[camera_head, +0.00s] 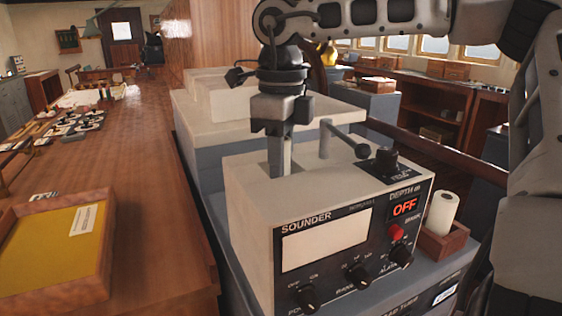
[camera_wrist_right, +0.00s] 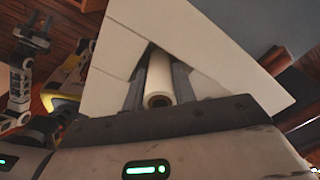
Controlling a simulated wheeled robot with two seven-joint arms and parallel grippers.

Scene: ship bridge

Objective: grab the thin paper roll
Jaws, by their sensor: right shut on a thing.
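A second, thicker-looking white roll (camera_head: 443,215) stands in a small wooden box (camera_head: 446,244) right of the sounder.
The sounder has knobs, a red button and a lit OFF display. A long wooden table (camera_head: 150,165) with a yellow-lined tray (camera_head: 108,240) runs along the left. White-topped cabinets (camera_head: 215,125) stand behind.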

